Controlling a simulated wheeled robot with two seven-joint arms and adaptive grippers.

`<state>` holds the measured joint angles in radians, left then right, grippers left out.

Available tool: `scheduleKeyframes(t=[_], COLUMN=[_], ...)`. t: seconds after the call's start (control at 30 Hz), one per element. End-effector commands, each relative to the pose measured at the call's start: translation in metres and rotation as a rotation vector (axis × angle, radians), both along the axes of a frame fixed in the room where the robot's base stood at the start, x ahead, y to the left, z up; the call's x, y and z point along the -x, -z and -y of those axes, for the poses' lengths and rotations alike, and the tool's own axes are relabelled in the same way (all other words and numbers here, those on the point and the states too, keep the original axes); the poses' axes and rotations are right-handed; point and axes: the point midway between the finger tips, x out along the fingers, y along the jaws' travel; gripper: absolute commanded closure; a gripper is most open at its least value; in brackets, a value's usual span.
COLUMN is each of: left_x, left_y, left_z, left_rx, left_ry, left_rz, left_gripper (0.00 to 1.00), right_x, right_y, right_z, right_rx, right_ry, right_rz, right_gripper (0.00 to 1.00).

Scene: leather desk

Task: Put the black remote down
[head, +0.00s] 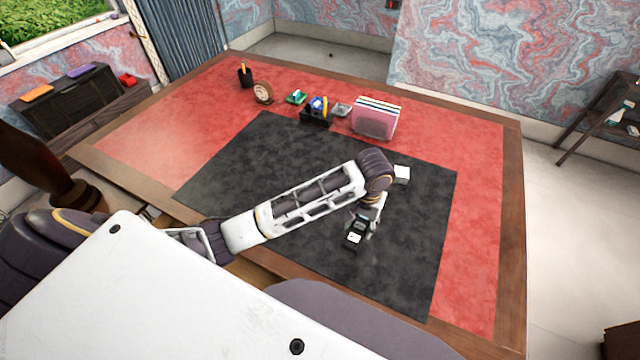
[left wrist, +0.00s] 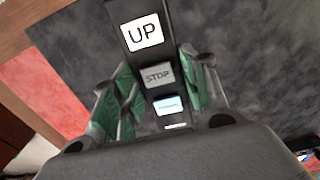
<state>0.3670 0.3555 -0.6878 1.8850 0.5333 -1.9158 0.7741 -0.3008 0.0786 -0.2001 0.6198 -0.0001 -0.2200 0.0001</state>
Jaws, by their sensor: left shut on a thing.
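The black remote (head: 353,240) is in my left gripper (head: 362,226), over the dark desk mat (head: 300,170). In the left wrist view the remote (left wrist: 158,75) shows a white "UP" button, a grey "STOP" button and a light blue one. The green-padded fingers of the left gripper (left wrist: 155,92) are shut on it, one on each side. I cannot tell whether the remote touches the mat or is held just above it. My right gripper is not in view.
A small white block (head: 402,174) lies on the mat behind the gripper. A file holder (head: 375,120), black organizer (head: 316,116), round clock (head: 263,92) and pen cup (head: 245,76) stand along the back. The mat's front right area is clear.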

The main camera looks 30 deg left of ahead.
Motion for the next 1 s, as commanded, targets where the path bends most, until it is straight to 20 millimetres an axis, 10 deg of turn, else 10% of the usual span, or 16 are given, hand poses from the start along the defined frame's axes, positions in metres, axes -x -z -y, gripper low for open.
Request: scheduleKeyframes(t=[0.6,1.0], left_x=[-0.012,-0.037], left_y=[0.006,0.032], left_z=[0.056,0.017], left_rx=[0.004,0.000], left_ry=[-0.104,-0.132], left_rz=[-0.002,-0.003], left_gripper=[0.83,0.83], right_x=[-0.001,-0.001], right_y=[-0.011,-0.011], right_z=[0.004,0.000], right_rx=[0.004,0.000], right_ry=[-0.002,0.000], right_rz=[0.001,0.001], right_gripper=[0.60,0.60])
